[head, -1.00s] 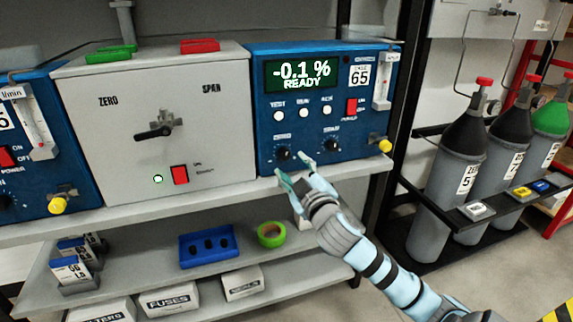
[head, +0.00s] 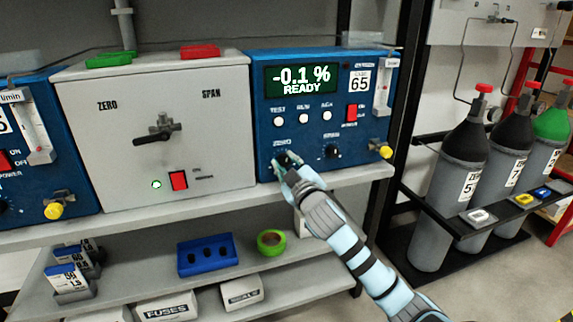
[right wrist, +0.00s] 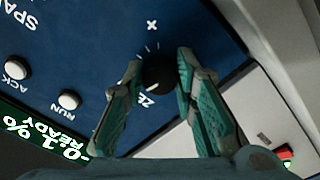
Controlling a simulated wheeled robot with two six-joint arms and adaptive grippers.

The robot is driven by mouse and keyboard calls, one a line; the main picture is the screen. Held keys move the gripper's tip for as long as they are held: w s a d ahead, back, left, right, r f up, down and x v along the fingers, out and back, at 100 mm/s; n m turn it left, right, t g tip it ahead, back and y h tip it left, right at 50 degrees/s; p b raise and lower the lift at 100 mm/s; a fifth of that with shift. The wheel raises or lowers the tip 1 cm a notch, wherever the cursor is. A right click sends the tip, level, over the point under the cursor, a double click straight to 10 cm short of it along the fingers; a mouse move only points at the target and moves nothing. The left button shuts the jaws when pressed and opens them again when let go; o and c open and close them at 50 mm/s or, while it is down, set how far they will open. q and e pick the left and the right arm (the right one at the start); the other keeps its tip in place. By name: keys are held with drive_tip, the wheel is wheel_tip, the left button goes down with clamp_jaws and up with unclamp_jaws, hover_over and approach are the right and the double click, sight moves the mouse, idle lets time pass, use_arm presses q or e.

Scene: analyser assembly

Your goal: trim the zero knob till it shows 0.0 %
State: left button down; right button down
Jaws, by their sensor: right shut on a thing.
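The blue analyser (head: 262,130) numbered 65 stands on the bench, and its display (head: 301,79) reads -0.1 % and READY. The black zero knob (head: 285,159) is at the lower left of its front, partly hidden by my right gripper. My right gripper (head: 284,164) reaches it from below with its fingers around it. In the right wrist view the zero knob (right wrist: 158,73) sits between the two green-padded fingertips (right wrist: 158,70), which are shut on it. The span knob (head: 332,151) is to its right, clear of the gripper. My left gripper is out of view.
Left of the analyser is a grey ZERO/SPAN box (head: 110,140) with a black lever. A yellow knob (head: 386,152) is at the analyser's lower right. Gas cylinders (head: 456,170) stand at the right. A blue tray (head: 206,256) and green tape (head: 271,242) lie on the lower shelf.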

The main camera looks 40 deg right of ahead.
drive_tip(key=shift+r+m+p, duration=0.15)
drive_tip(key=shift+m+p, duration=0.6)
drive_tip(key=shift+m, duration=0.45)
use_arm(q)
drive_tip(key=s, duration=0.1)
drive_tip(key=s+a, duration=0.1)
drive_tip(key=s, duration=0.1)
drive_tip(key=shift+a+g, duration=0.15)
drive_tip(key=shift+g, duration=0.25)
use_arm(e)
drive_tip(key=shift+f, duration=0.2)
drive_tip(key=c, duration=1.3)
unclamp_jaws()
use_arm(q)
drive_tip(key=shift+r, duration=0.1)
use_arm(e)
drive_tip(key=shift+a, duration=0.1)
drive_tip(key=v, duration=1.2)
